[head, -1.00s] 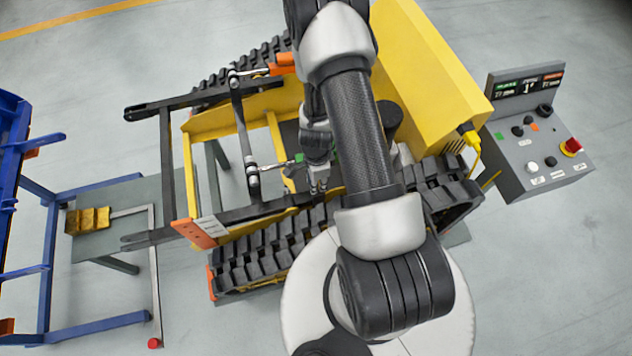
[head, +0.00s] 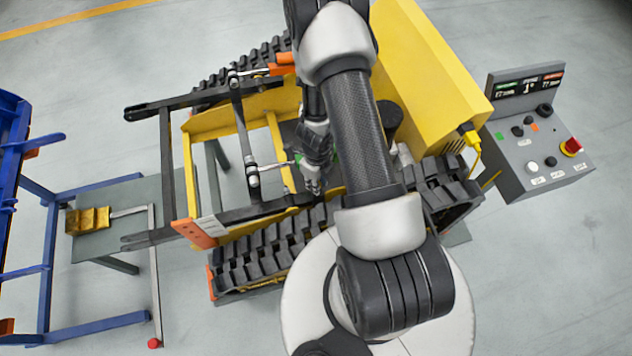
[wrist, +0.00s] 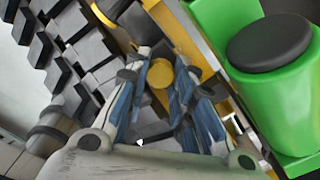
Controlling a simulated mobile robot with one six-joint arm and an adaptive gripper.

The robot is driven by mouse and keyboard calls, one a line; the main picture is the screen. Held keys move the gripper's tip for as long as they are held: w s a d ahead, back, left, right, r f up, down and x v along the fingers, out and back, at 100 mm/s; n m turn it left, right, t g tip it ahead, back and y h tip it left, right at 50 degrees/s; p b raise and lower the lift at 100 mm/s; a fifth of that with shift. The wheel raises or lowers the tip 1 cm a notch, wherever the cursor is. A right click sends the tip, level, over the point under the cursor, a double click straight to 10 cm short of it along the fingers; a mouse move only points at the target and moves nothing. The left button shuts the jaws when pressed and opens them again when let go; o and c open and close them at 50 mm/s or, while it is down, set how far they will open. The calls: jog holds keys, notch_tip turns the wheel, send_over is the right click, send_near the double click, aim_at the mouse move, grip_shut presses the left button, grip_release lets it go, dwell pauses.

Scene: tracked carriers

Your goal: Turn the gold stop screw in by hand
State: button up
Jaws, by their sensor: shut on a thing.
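The gold stop screw (wrist: 160,73) shows its round gold head in the wrist view, between the two blue-padded fingers of my gripper (wrist: 161,84). The fingers are shut on the screw's head, one on each side. The screw's shaft is hidden. In the head view my gripper (head: 314,187) points down at the yellow tracked carrier (head: 278,135), just inside its near track. The screw cannot be made out in the head view.
In the wrist view a green body with a black round cap (wrist: 268,45) stands close on the right, and black track pads (wrist: 75,45) lie on the left. The head view shows a grey control box (head: 540,140) at right and a blue frame (head: 95,325) at left.

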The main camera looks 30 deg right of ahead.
jog(key=m, duration=0.4)
jog(key=shift+m, duration=0.3)
jog(key=m, duration=0.4)
jog(key=shift+m, duration=0.4)
jog(key=m, duration=0.9)
